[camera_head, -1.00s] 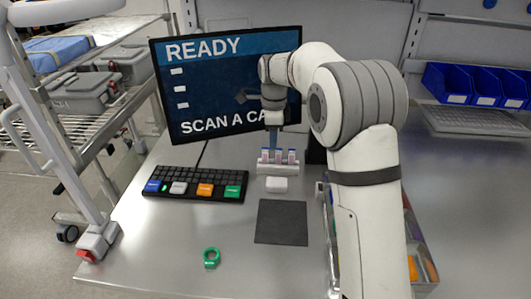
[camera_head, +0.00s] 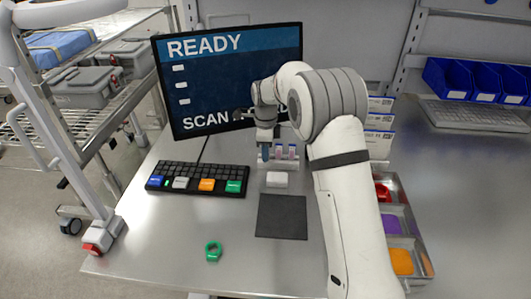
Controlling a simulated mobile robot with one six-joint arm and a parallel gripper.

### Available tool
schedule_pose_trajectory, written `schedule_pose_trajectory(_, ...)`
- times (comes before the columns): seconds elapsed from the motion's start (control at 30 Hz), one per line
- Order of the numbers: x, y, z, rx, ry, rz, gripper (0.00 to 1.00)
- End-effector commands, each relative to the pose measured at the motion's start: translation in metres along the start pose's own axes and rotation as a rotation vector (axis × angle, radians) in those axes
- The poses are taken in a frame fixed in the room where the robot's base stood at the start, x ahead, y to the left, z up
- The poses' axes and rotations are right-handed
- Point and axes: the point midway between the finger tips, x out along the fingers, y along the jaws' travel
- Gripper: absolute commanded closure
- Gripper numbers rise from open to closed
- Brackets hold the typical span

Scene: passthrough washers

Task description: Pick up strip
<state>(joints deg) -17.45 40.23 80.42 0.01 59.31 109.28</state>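My gripper (camera_head: 265,151) points down at a small white rack (camera_head: 278,164) in front of the monitor. The rack holds small upright pieces with pink and purple marks (camera_head: 291,151). My gripper overlaps the left end of the rack and hides what stands there. Its fingers are too small to tell whether they are open or shut, or touching anything. No piece is clearly recognisable as the strip at this size.
A monitor (camera_head: 225,75) stands behind the rack. A keyboard (camera_head: 198,178) with coloured keys, a white block (camera_head: 277,180), a dark mat (camera_head: 282,217) and a green ring (camera_head: 213,251) lie on the table. A compartment tray (camera_head: 424,262) and white labelled cards (camera_head: 380,119) are at right.

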Motion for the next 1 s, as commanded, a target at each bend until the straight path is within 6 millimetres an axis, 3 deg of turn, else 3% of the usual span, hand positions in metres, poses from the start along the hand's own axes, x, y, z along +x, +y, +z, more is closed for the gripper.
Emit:
schedule_pose_trajectory(0.07,0.000,0.000,0.000,0.000,0.000,0.000,0.68)
schedule_pose_trajectory(0.47,0.000,0.000,-0.001,0.001,0.000,0.000,1.00)
schedule_pose_trajectory(0.87,-0.002,0.000,-0.001,0.001,0.000,0.000,1.00)
schedule_pose_trajectory(1.0,-0.015,-0.001,-0.001,0.002,-0.001,-0.004,1.00)
